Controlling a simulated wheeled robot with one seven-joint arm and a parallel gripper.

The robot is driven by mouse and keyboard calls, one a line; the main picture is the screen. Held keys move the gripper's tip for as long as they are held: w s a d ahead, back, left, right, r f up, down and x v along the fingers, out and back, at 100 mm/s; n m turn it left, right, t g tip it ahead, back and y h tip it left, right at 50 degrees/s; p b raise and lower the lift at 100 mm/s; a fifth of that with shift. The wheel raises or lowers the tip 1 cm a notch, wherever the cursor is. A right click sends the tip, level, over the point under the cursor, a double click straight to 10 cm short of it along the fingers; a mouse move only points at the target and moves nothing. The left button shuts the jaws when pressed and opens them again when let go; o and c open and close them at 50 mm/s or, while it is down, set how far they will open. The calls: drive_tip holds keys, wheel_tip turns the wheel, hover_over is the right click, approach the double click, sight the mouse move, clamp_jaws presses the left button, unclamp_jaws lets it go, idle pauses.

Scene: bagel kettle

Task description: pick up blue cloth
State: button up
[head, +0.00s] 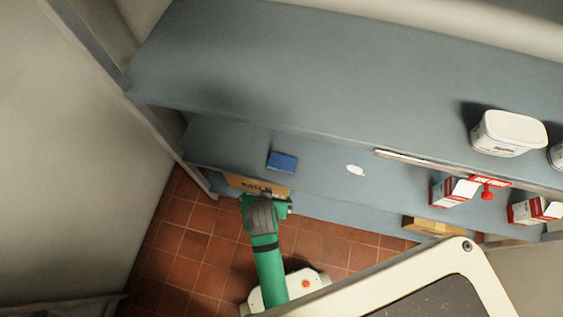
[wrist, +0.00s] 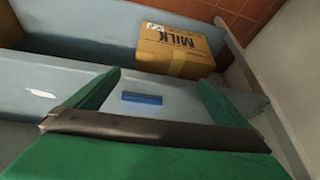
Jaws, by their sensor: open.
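A small blue cloth (head: 282,162), folded into a flat rectangle, lies on the middle grey-blue shelf (head: 330,160) in the head view. The cloth also shows in the wrist view (wrist: 141,98), between my two green fingers and beyond them. My gripper (wrist: 155,85) is open and empty, its fingers spread wide on either side of the cloth in that picture. In the head view my green arm (head: 266,245) reaches up from below, and its end is just below the cloth, apart from it. The fingertips are hard to make out there.
A cardboard milk box (wrist: 178,52) sits on the lower shelf, near my gripper. A white tub (head: 508,134) stands on the upper shelf (head: 300,60), which overhangs. Red and white cartons (head: 453,191) stand to the right. A white patch (head: 355,170) lies right of the cloth.

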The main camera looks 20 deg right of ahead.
drive_tip(key=w+d+g, duration=0.1)
drive_tip(key=d, duration=0.1)
drive_tip(key=r+m+g, duration=0.1)
hover_over(282, 161)
drive_tip(key=s+a, duration=0.1)
drive_tip(key=s, duration=0.1)
drive_tip(key=shift+w+a+r, duration=0.1)
drive_tip(key=shift+r, duration=0.05)
drive_tip(key=shift+x, duration=2.5)
drive_tip(key=c, duration=1.1)
drive_tip(key=shift+r, duration=0.15)
